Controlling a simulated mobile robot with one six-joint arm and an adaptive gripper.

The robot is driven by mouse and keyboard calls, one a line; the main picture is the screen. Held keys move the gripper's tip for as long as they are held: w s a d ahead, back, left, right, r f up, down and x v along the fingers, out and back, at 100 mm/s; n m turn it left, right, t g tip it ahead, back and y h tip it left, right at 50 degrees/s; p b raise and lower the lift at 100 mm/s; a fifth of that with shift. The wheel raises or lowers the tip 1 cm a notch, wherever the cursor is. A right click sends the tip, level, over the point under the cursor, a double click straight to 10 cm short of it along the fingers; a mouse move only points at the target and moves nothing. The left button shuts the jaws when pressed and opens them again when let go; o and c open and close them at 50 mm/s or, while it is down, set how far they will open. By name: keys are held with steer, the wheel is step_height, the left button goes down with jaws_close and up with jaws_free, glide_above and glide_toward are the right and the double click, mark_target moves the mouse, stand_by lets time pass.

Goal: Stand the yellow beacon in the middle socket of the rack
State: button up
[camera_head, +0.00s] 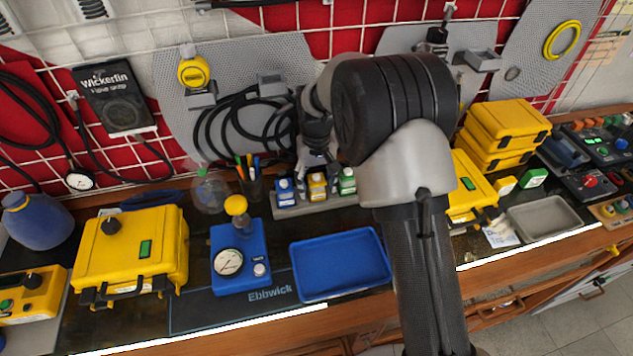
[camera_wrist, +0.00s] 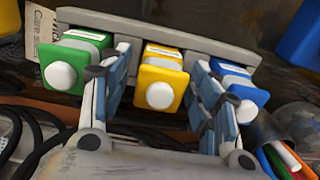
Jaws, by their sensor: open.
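The yellow beacon (camera_head: 317,186) stands in the middle place of the grey rack (camera_head: 290,211), between a blue beacon (camera_head: 284,191) and a green beacon (camera_head: 347,181). In the wrist view the yellow beacon (camera_wrist: 161,92) shows its white round cap and looks in line with its neighbours. My gripper (camera_wrist: 157,62) is open, with one finger on each side of the yellow beacon. The left finger overlaps the green beacon (camera_wrist: 66,69) in the picture, the right one the blue beacon (camera_wrist: 236,90). I cannot tell whether the fingers touch any beacon. The sockets are hidden.
A pen cup (camera_head: 251,184) and black cable loops (camera_head: 227,125) are close left of the rack. A blue tray (camera_head: 340,264) lies in front of it. A blue gauge unit (camera_head: 240,256) stands left of the tray. Yellow cases (camera_head: 500,130) stand at right.

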step_height(320, 180, up, 13)
steer(key=p, duration=0.4)
steer(key=shift+f, duration=0.2)
steer(key=s+d+r+m+t, duration=0.1)
steer(key=s+d+r, duration=0.3)
steer(key=s+r, duration=0.35)
steer(key=s+d+r+t, duration=0.1)
steer(key=s+d+r, duration=0.3)
steer(key=s+r, duration=0.35)
steer(key=s+d+f+t, duration=0.1)
steer(key=s, duration=0.8)
steer(key=s+d+f+m+t, duration=0.1)
steer(key=s+d, duration=0.1)
steer(key=s, duration=0.6)
steer(key=shift+s+d+t, duration=0.3)
steer(key=shift+s, duration=0.1)
